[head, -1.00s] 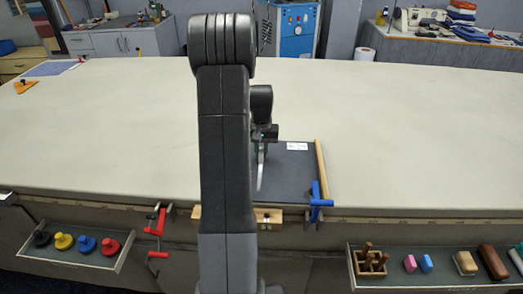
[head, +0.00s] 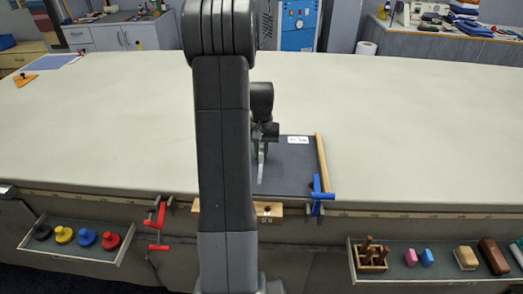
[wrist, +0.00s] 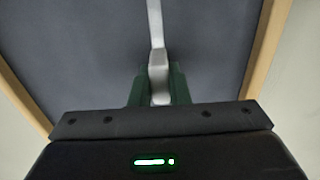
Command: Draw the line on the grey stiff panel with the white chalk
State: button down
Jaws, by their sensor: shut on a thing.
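The grey stiff panel (head: 292,170) lies flat at the table's front edge, and its dark surface fills the wrist view (wrist: 90,50). In the head view my gripper (head: 262,147) is over the panel's left-hand visible part. My arm hides the panel's left side. Contact of the chalk tip is unclear.
A wooden strip (head: 322,160) borders the panel's right side. A blue clamp (head: 317,194) grips its front right corner, and a red clamp (head: 157,222) stands left. Trays of coloured pieces hang at the front left and right. The wide cloth table (head: 430,130) is mostly clear.

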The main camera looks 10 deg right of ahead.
aim_at(260, 177)
jog(key=shift+s+a, duration=0.25)
jog(key=shift+s, duration=0.6)
jog(key=shift+s, duration=0.15)
jog(key=shift+s+a+b, duration=0.3)
jog(key=shift+s+b, duration=0.2)
jog(key=shift+s, duration=0.35)
jog(key=shift+s, duration=0.1)
jog(key=shift+s+a, duration=0.25)
jog(key=shift+s, duration=0.6)
jog(key=shift+s, duration=0.1)
jog(key=shift+s+a+b, duration=0.3)
jog(key=shift+s+b, duration=0.05)
jog(key=shift+s, duration=0.55)
jog(key=shift+s, duration=0.1)
jog(key=shift+s+a, duration=0.25)
jog(key=shift+s, duration=0.6)
